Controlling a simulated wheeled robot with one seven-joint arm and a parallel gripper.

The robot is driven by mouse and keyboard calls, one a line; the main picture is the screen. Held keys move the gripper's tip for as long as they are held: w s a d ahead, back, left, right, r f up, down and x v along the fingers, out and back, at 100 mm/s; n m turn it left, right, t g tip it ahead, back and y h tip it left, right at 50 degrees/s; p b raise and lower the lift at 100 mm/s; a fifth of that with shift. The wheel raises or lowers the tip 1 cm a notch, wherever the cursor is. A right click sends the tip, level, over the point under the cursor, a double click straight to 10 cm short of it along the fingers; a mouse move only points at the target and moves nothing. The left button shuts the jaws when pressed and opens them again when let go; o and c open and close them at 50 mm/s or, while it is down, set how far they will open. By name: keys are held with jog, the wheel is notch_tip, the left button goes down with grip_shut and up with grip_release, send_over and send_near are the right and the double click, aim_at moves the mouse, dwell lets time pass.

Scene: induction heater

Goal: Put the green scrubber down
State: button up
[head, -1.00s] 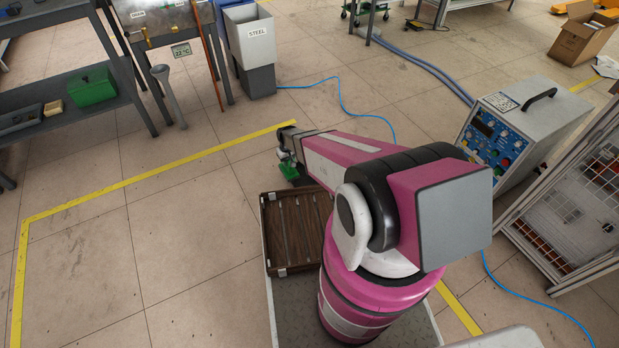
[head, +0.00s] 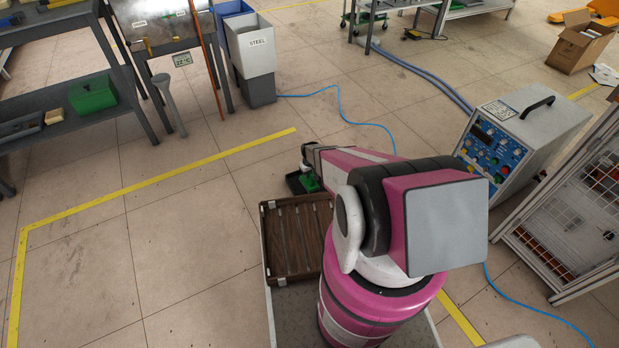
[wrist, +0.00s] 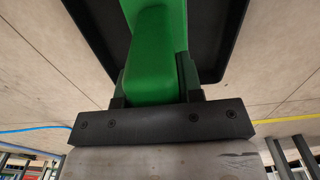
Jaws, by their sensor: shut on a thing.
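The green scrubber (wrist: 155,50) is held between the fingers of my gripper (wrist: 153,88), which is shut on it. In the head view the scrubber (head: 310,184) shows as a small green shape below my wrist.
A grey control unit (head: 526,125) stands at the right. A yellow floor line (head: 165,179) and a blue cable (head: 345,118) lie on the floor.

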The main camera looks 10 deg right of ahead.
jog(key=shift+f, duration=1)
jog(key=shift+f, duration=0.15)
jog(key=o, duration=0.8)
notch_tip(320, 180, up, 12)
jog(key=shift+s, duration=0.1)
jog(key=s+r+m, duration=0.1)
jog(key=s+r, duration=0.6)
jog(key=r, duration=0.4)
jog(key=s+r+m, duration=0.1)
jog(key=s+r, duration=0.6)
jog(key=r, duration=0.5)
jog(key=s+r+m, duration=0.1)
jog(key=s+r, duration=0.6)
jog(key=r, duration=0.5)
jog(key=shift+m, duration=0.3)
